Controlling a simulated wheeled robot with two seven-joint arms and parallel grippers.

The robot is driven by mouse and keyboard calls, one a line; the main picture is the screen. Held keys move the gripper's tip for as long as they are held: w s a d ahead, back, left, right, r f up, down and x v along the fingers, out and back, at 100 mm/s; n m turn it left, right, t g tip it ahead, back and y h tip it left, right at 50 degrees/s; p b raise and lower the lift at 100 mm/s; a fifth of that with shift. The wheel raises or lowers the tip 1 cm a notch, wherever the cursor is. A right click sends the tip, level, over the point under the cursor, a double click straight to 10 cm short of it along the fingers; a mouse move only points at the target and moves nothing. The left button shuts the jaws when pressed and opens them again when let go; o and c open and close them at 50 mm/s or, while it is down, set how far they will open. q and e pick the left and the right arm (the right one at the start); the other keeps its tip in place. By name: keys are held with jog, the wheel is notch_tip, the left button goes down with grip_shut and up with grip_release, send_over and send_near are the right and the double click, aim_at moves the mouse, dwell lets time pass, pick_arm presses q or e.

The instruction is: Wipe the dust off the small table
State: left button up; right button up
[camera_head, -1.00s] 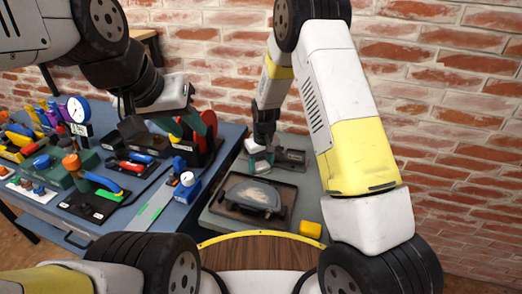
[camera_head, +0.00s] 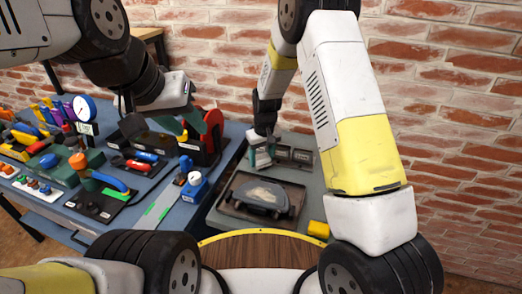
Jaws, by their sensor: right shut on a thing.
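The small table (camera_head: 222,218) is grey-green and stands against the brick wall, right of the blue table. A dark shallow tray (camera_head: 293,217) on it holds a dark grey piece with a pale beige patch. My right gripper (camera_head: 261,156) reaches down over the table's back left part, just behind the tray. It is shut on a small pale object that it mostly hides; I cannot tell what it is. My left gripper (camera_head: 184,126) hangs over the back of the blue table, left of the small table. Its greenish fingers look apart, with nothing visible between them.
The blue table (camera_head: 215,184) at the left is crowded with tools, holders and a round gauge (camera_head: 84,109). A grey box-like item (camera_head: 293,155) stands behind the tray. The brick wall closes the back.

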jog(key=shift+s+a+r, duration=0.1)
jog(key=shift+r, duration=2.65)
